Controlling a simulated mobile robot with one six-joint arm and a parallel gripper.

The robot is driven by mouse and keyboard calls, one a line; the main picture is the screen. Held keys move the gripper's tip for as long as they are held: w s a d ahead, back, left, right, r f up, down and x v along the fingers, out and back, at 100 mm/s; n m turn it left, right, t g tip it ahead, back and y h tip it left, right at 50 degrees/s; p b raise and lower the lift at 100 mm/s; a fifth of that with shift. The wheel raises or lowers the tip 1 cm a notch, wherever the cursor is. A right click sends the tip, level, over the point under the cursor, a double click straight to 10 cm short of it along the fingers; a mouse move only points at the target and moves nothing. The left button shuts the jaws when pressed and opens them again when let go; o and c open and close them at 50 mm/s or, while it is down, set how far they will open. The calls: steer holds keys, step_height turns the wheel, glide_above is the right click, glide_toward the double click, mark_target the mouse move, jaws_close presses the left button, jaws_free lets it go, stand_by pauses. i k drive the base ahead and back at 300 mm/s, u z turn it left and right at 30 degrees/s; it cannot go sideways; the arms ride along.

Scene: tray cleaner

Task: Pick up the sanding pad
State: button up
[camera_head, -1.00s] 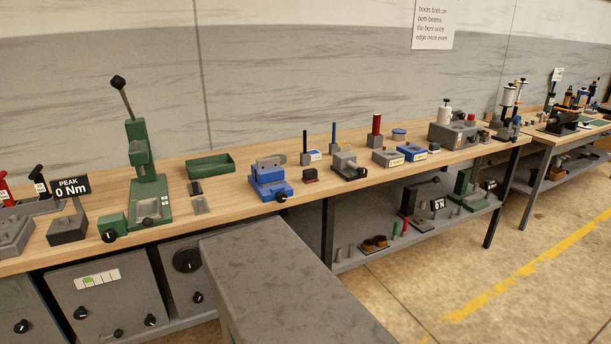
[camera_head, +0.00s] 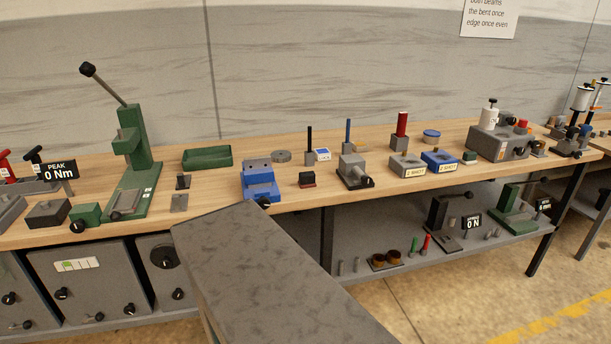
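I cannot identify the sanding pad with certainty at this size. A small block with a dark top and a dark red lower part (camera_head: 307,180) sits on the wooden bench, right of the blue vise. A similar small block with a green lower part (camera_head: 470,157) sits farther right, beside the blue labelled box. Either could be a pad. My gripper is not in view, so its state does not show.
The wooden bench (camera_head: 225,198) holds a blue vise (camera_head: 260,180), a grey vise (camera_head: 353,172), a green tray (camera_head: 207,157) and a green lever press (camera_head: 134,165). A grey mottled slab (camera_head: 265,280) hides part of the bench front.

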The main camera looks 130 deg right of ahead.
mark_target(307, 178)
steer(key=u, duration=0.05)
steer(key=k, duration=0.85)
steer(key=z, duration=0.45)
steer(key=k, duration=0.65)
steer(key=z, duration=0.95)
steer(key=k, duration=1.2)
steer(key=u, duration=0.1)
steer(key=i, duration=0.4)
steer(key=z, duration=0.1)
